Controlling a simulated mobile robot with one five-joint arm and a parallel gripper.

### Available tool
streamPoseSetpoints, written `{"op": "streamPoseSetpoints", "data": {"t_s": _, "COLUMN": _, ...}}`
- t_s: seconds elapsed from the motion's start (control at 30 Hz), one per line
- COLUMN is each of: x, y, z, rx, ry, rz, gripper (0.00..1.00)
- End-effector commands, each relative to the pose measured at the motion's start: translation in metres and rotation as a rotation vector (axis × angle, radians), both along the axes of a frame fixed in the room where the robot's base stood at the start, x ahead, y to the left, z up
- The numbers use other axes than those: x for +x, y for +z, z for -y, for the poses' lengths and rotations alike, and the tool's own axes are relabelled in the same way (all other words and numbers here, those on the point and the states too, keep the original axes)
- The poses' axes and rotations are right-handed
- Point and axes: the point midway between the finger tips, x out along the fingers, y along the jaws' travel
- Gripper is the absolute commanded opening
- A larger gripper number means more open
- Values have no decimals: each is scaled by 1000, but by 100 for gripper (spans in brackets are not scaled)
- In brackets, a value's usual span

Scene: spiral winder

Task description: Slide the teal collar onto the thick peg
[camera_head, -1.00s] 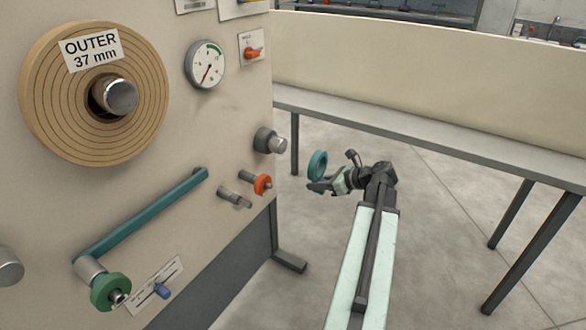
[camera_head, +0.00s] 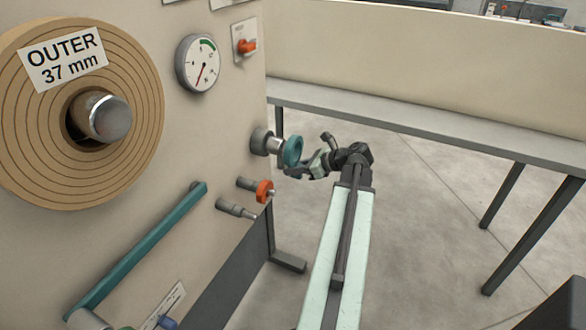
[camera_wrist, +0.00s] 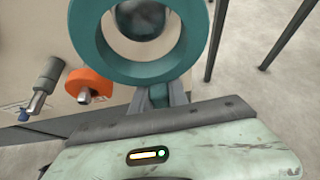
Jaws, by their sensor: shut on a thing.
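The teal collar (camera_head: 292,151) is a ring held upright by my gripper (camera_head: 303,166). In the wrist view the jaws (camera_wrist: 161,97) grip the lower rim of the collar (camera_wrist: 95,50). The thick peg (camera_head: 274,145) sticks out of the panel from a dark round base, and the collar stands at its free end. In the wrist view the peg's end (camera_wrist: 141,18) shows through the collar's hole, toward the upper part of the opening. I cannot tell whether the collar is around the tip or just in front of it.
Below the thick peg, a thinner peg carries an orange collar (camera_head: 264,191). A bare stepped peg (camera_head: 236,209) is beside it. A big tan roll (camera_head: 60,150), a gauge (camera_head: 198,63) and a teal bar (camera_head: 140,248) are on the panel (camera_head: 185,140). A grey-edged table (camera_head: 430,144) stands right.

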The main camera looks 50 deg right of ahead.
Motion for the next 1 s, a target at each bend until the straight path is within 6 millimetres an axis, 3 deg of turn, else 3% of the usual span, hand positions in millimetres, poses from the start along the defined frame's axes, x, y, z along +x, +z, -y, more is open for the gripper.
{"op": "streamPoseSetpoints", "data": {"t_s": 0.7, "x": 64, "y": 0, "z": -15, "rx": 1, "ry": 0, "rz": 1, "gripper": 0}}
{"op": "streamPoseSetpoints", "data": {"t_s": 1.0, "x": 76, "y": -3, "z": -18, "rx": 1, "ry": -1, "rz": 1, "gripper": 0}}
